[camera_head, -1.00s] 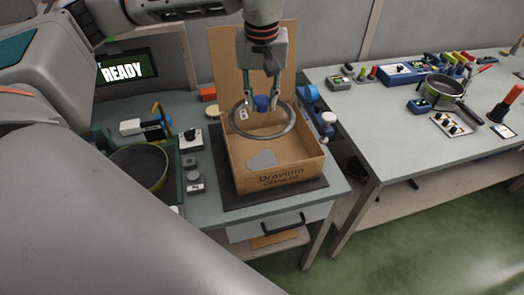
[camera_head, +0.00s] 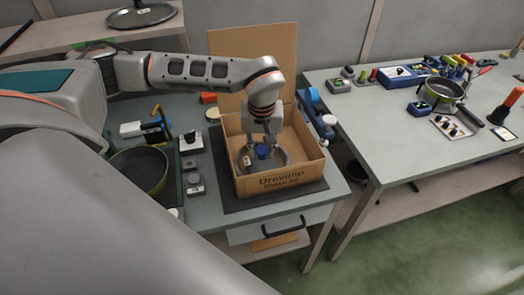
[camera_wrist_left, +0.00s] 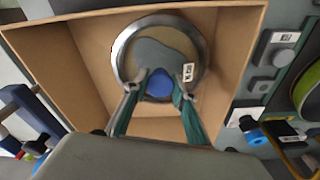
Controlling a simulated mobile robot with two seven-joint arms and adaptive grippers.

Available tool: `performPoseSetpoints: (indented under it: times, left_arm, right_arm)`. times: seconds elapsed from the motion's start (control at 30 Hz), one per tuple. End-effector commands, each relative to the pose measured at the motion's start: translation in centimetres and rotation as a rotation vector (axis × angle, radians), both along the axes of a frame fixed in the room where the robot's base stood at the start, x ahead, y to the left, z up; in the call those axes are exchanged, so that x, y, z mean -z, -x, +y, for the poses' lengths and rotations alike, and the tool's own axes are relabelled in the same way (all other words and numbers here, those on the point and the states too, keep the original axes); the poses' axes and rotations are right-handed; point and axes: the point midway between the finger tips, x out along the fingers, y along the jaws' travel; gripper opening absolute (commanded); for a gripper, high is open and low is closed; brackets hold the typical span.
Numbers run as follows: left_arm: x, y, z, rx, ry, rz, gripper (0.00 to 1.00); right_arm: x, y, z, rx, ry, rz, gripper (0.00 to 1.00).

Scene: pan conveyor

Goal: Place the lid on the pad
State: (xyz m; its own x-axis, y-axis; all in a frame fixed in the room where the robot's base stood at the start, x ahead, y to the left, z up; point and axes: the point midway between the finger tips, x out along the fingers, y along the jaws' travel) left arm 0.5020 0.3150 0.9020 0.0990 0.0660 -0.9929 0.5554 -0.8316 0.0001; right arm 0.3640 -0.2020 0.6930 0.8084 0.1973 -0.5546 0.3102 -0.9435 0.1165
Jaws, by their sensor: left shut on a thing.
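The lid (camera_head: 281,160) is a round glass disc with a metal rim, a small label and a blue knob (camera_wrist_left: 160,83). My left gripper (camera_head: 262,149) is shut on the knob and holds the lid low inside the open cardboard box (camera_head: 282,182). In the left wrist view, the fingers (camera_wrist_left: 160,92) sit on both sides of the knob. A flat grey pad (camera_wrist_left: 152,53) on the box floor shows through the glass of the lid (camera_wrist_left: 118,55). I cannot tell whether the lid touches it. My right gripper is not in view.
The box stands on a dark mat (camera_head: 240,203), its tall flap (camera_head: 250,45) raised behind. A pan (camera_head: 140,172) and small devices (camera_head: 192,140) stand to the left. A blue tool (camera_head: 312,108) is right of the box. Another lid (camera_head: 142,15) lies on the shelf.

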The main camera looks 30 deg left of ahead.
Motion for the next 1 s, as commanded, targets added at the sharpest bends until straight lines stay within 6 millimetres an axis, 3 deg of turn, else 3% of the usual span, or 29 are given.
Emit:
performPoseSetpoints:
  times: [0.43,0.47,0.5,0.87,1.0]
  left_arm:
    - [1.1,-0.1,0.0,0.000,0.001,-0.003,0.00]
    - [1.1,-0.1,0.0,0.000,0.000,-0.001,0.34]
    - [1.1,0.0,0.0,0.000,0.000,-0.001,0.43]
    - [0.9,0.0,0.0,0.000,0.000,-0.001,0.43]
    - [-0.3,0.0,-0.1,0.000,0.001,-0.004,0.43]
  right_arm:
    - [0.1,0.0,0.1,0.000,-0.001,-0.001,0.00]
    - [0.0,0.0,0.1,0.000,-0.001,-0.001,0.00]
    - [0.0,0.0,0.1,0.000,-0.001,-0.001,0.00]
    - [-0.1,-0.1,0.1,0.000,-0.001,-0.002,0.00]
    - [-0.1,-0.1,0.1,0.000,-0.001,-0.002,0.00]
